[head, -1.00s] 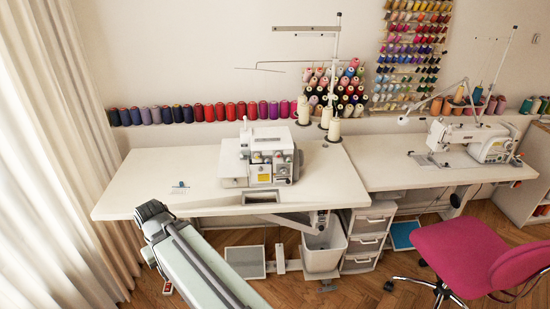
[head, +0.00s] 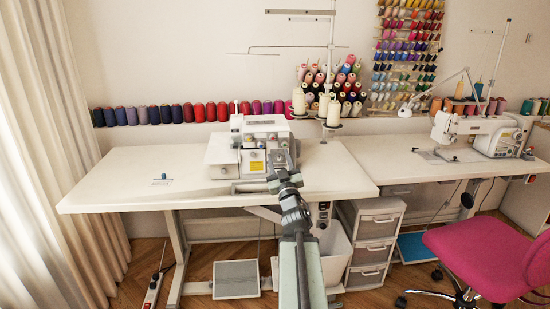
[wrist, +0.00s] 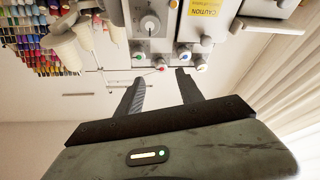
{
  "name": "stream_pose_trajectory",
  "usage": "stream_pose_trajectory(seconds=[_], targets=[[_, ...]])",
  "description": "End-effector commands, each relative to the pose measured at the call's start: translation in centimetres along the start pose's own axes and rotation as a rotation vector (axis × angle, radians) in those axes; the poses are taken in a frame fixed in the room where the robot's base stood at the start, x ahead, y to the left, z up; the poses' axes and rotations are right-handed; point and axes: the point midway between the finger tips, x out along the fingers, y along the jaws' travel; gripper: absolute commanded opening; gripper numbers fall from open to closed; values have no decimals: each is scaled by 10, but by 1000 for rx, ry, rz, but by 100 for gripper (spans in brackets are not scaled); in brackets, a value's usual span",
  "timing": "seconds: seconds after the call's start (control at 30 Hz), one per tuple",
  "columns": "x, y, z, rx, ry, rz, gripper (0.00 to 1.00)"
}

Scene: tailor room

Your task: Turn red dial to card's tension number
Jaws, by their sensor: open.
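The white overlock machine (head: 222,150) stands on the near table, with small coloured dials on its front. In the wrist view, which looks upside down, the red dial (wrist: 160,67) lies between a green dial (wrist: 137,58) and a blue one (wrist: 184,57). My gripper (wrist: 160,76) is open and empty, its fingertips on either side of the red dial in the picture. I cannot tell whether they touch it. In the head view my gripper (head: 281,160) is in front of the machine's right part and hides dials there. The dial's setting is unreadable. I cannot make out a card.
A yellow caution label (wrist: 206,17) is on the machine. A small teal item (head: 163,177) lies on the white table (head: 110,190) at left. Thread cones (head: 333,112) stand behind. A pink chair (head: 480,260) and drawers (head: 375,240) are at right.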

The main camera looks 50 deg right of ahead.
Motion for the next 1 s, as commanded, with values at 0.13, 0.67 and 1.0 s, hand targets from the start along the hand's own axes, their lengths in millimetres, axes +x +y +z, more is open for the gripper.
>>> stream_pose_trajectory(seconds=[0.13,0.67,1.0], targets=[[2,0,-3,-1,4,-1,44],[78,0,-4,0,1,-1,44],[77,0,-2,0,1,-1,13]])
